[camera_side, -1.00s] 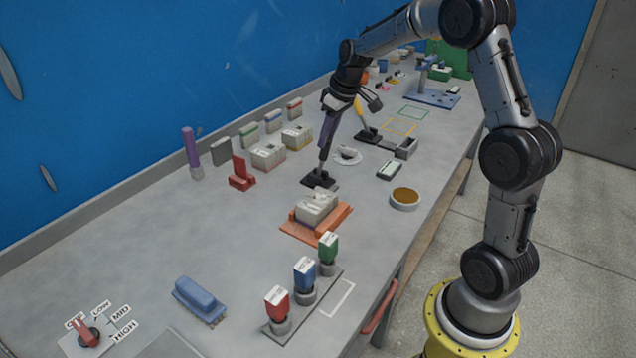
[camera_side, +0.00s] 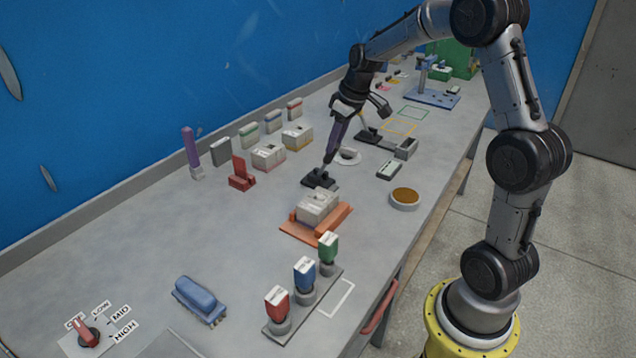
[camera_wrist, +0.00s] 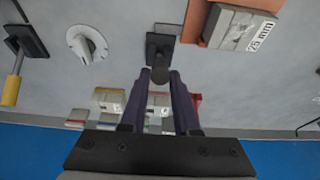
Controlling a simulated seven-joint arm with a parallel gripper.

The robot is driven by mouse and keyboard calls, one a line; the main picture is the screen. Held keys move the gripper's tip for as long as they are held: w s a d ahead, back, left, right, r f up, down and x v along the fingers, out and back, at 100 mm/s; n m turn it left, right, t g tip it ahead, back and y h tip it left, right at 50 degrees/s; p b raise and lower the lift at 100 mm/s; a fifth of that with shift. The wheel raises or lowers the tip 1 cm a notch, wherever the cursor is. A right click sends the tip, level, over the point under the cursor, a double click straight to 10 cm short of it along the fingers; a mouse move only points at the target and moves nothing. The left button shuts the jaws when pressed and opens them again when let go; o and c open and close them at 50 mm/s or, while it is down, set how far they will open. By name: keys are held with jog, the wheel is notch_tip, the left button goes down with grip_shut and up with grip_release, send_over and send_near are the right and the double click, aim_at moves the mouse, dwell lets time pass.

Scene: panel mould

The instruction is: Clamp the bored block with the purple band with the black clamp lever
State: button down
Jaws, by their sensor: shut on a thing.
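The black clamp lever (camera_side: 320,178) stands on the bench just behind the orange fixture (camera_side: 300,232). My gripper (camera_side: 328,161) is shut on the clamp lever's handle, above its black base. In the wrist view the two dark purple fingers (camera_wrist: 159,78) close around the lever's dark round end (camera_wrist: 161,75). A pale grey block (camera_side: 318,205) sits in the orange fixture, beside the lever base. In the wrist view this block (camera_wrist: 234,28) carries a white label. I cannot make out a purple band or bore on it.
A yellow-handled lever (camera_wrist: 12,88) and a white dial (camera_wrist: 87,45) lie beyond the clamp. Pale blocks (camera_side: 268,155) and a red bracket (camera_side: 241,178) stand toward the wall. Red, blue and green handled pieces (camera_side: 304,275) stand in front.

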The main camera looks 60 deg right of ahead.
jog(key=shift+s+f, duration=0.15)
jog(key=shift+s, duration=0.15)
jog(key=shift+s+f, duration=0.15)
jog(key=shift+s, duration=0.15)
jog(key=c, duration=0.6)
grip_release()
jog(key=shift+c, duration=0.2)
jog(key=shift+w, duration=0.1)
jog(key=shift+r, duration=3.6)
jog(key=shift+a, duration=0.1)
